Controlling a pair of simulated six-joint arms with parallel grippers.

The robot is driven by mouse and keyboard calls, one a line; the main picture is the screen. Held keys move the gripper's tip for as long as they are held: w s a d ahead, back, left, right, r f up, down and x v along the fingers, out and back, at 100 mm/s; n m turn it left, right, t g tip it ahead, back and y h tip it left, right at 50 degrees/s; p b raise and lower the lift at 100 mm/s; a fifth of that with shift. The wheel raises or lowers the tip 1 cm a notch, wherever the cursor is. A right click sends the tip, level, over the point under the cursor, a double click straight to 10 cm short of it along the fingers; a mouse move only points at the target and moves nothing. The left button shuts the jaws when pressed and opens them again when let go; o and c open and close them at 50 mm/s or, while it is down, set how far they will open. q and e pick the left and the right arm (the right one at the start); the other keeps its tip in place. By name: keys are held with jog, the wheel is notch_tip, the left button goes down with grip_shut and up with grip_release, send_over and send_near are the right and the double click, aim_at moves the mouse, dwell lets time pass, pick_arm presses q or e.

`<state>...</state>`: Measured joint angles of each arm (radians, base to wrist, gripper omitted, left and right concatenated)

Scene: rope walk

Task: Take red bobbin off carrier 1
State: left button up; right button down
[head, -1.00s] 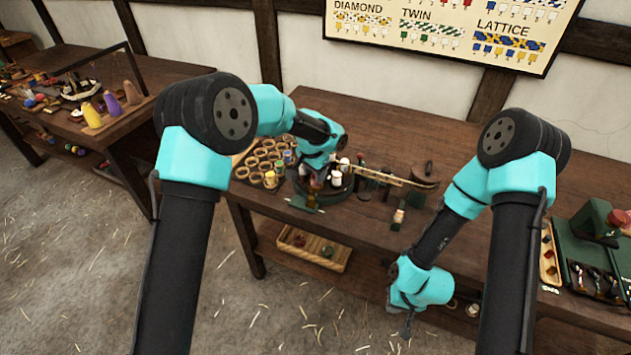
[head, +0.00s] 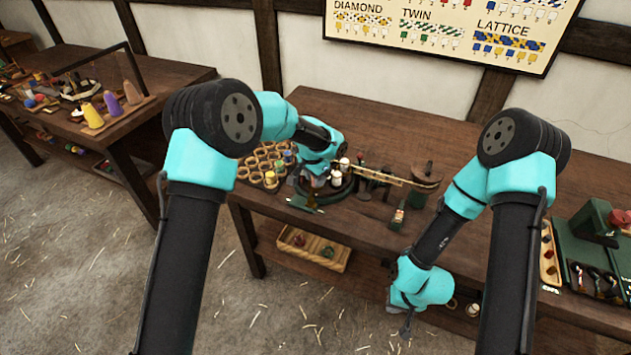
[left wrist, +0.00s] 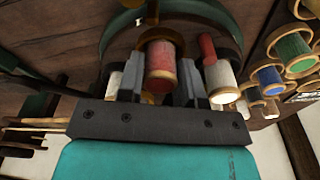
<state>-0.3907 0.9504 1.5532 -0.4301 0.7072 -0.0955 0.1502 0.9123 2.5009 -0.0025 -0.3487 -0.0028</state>
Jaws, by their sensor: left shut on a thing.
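The red bobbin (left wrist: 162,65) is between the two fingers of my left gripper (left wrist: 160,72) in the left wrist view. The fingers are shut on its sides. A dark curved part of the braiding machine lies behind it. Whether the bobbin is clear of its carrier cannot be told. In the head view my left gripper (head: 316,180) is low over the round green machine base (head: 342,193), and the red bobbin is mostly hidden there. My right gripper (head: 406,328) hangs in front of the table edge; its finger opening is too small to tell.
White bobbins (head: 345,163) stand close beside my left gripper. Another pale bobbin (left wrist: 220,82) is just right of the fingers in the wrist view. A rack of rings (head: 243,172) holds yellow, blue and green bobbins. A wooden rail (head: 385,178) extends right.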

pick_arm(q)
jog(key=shift+c, duration=0.6)
jog(key=shift+r, duration=0.15)
jog(key=shift+r, duration=1.55)
jog(key=shift+s+r, duration=0.1)
jog(key=shift+s, duration=0.2)
jog(key=s+r, duration=0.1)
jog(key=s, duration=1.4)
jog(key=shift+s+r, duration=0.2)
jog(key=shift+w, duration=0.1)
